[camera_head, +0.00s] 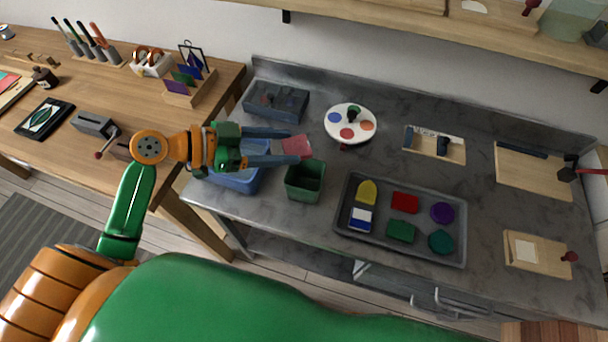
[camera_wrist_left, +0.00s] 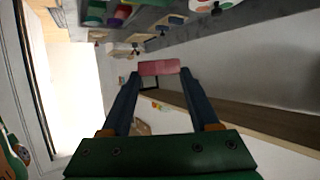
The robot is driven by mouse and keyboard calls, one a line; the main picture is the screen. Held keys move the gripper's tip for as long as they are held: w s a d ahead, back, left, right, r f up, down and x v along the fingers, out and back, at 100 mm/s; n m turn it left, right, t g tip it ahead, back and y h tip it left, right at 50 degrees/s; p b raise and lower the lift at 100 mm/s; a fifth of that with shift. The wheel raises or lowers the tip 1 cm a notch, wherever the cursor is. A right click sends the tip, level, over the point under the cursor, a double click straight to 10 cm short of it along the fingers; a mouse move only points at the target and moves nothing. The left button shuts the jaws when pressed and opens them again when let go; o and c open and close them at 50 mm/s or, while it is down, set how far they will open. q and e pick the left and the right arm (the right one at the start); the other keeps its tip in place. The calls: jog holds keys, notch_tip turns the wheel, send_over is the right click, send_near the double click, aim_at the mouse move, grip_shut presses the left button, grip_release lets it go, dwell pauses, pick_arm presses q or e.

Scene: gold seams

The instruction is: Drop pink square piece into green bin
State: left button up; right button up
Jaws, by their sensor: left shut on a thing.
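The pink square piece (camera_head: 296,146) is between the fingertips of my left gripper (camera_head: 298,144), which is shut on it. It also shows in the left wrist view (camera_wrist_left: 159,67), spanning the gap between the two dark blue fingers. The green bin (camera_head: 306,181) stands on the grey counter, open at the top. In the head view the piece appears just above the bin's far rim, and its exact height is hard to tell. My right gripper is not in view.
A blue bin (camera_head: 238,180) stands left of the green bin, partly hidden by my left gripper. A grey tray (camera_head: 345,222) with several coloured pieces lies to the right. A white round palette (camera_head: 350,112) and a dark grey box (camera_head: 276,101) stand behind.

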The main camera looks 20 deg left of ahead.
pick_arm(q)
jog(key=b, duration=0.3)
send_over(285, 179)
notch_tip(285, 179, down, 5)
jog(key=shift+a+r, duration=0.1)
jog(key=shift+r, duration=0.05)
jog(key=o, duration=1.5)
jog(key=shift+s, duration=0.1)
jog(key=shift+o, duration=0.2)
jog(key=b+v, duration=0.2)
jog(key=v, duration=0.5)
